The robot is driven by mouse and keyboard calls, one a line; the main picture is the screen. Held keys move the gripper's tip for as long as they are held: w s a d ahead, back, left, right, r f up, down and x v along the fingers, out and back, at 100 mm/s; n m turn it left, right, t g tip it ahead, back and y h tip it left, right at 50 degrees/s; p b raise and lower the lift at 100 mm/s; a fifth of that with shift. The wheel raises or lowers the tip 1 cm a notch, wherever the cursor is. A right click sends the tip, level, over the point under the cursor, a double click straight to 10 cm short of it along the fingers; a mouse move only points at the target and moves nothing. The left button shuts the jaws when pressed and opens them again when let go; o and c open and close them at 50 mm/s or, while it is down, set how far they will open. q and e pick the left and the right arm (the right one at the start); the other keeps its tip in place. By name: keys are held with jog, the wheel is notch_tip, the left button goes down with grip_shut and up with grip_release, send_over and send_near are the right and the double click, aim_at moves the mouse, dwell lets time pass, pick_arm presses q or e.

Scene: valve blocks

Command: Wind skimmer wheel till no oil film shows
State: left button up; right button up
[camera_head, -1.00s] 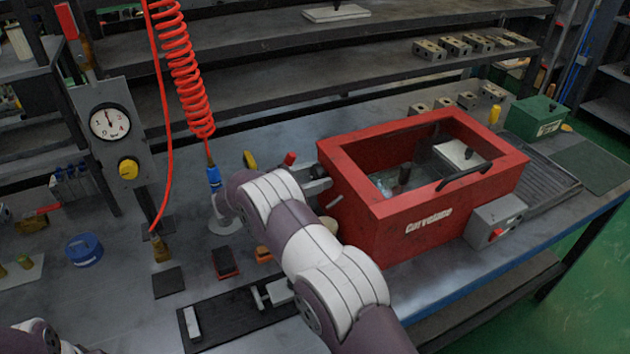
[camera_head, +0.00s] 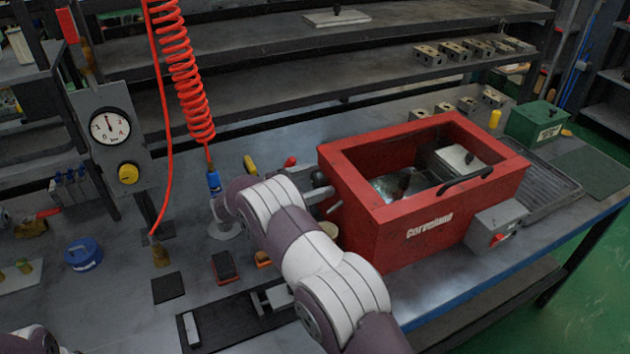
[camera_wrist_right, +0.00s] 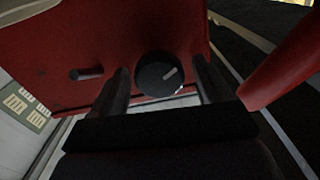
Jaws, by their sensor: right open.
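The red tank (camera_head: 400,215) stands on the bench with its top open. A dark round knob, which looks like the skimmer wheel, is on its left side (camera_head: 318,178); it also shows in the right wrist view (camera_wrist_right: 158,76), with a pale mark on its face. My right gripper (camera_head: 328,198) is at that side. In the wrist view its open fingers (camera_wrist_right: 160,68) stand on either side of the knob; whether they touch it I cannot tell. Dark, shiny liquid (camera_head: 392,188) shows inside the tank; I cannot tell how much oil film is on it. My left gripper is out of view.
A grey switch box (camera_head: 492,228) with a red knob is on the tank's front. A peg (camera_wrist_right: 86,73) sticks out beside the wheel. A green box (camera_head: 535,122) and a ribbed tray (camera_head: 548,190) are to the right. A red coiled hose (camera_head: 187,80) hangs at left.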

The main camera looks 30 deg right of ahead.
pick_arm(q)
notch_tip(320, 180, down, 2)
jog(key=shift+b, duration=0.9)
pick_arm(e)
jog(key=a, duration=1.2)
jog(key=shift+w+a, duration=0.3)
jog(key=shift+w, duration=0.1)
